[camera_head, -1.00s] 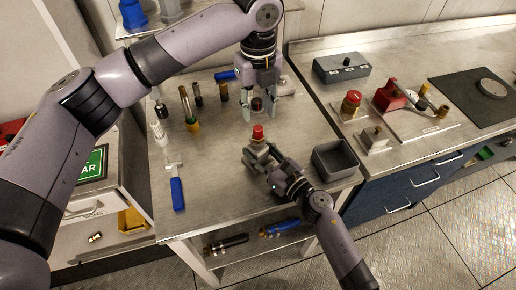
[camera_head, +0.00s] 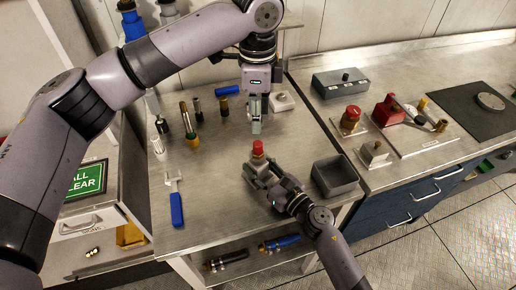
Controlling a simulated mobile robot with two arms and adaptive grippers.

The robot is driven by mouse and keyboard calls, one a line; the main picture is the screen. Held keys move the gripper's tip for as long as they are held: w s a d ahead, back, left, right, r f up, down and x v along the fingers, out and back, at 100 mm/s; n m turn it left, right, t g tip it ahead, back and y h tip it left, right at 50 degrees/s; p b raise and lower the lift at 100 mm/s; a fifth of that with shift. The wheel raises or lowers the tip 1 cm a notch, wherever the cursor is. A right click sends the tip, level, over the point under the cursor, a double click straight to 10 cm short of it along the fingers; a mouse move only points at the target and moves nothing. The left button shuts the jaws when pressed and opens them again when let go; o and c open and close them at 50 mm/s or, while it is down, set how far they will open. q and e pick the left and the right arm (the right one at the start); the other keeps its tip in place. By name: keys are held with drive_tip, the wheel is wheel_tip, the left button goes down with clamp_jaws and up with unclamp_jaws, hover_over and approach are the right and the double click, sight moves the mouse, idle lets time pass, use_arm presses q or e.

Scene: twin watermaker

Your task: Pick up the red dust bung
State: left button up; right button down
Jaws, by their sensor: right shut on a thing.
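The red dust bung (camera_head: 258,148) is a small red cylinder at the tips of my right gripper (camera_head: 259,164), over the middle of the steel table. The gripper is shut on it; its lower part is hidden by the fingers. My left gripper (camera_head: 255,118) points down over the table, just behind the bung and apart from it. Its fingers are seen edge-on, so I cannot tell how far apart they are.
A grey open bin (camera_head: 336,186) stands right of my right gripper. A blue-handled tool (camera_head: 175,205) lies at the left, with several upright fittings (camera_head: 192,140) behind it. A grey box (camera_head: 340,83) and a red-knobbed device (camera_head: 351,120) stand on the right counter.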

sight(258, 143)
use_arm(q)
drive_tip(key=f, duration=0.9)
drive_tip(key=shift+w+f, duration=0.2)
drive_tip(key=shift+f, duration=0.15)
drive_tip(key=shift+c, duration=0.5)
drive_tip(key=c, duration=0.8)
wheel_tip(258, 143, up, 10)
drive_tip(key=shift+d+r, duration=0.1)
drive_tip(key=o, duration=0.3)
clamp_jaws()
use_arm(e)
drive_tip(key=c, duration=1)
unclamp_jaws()
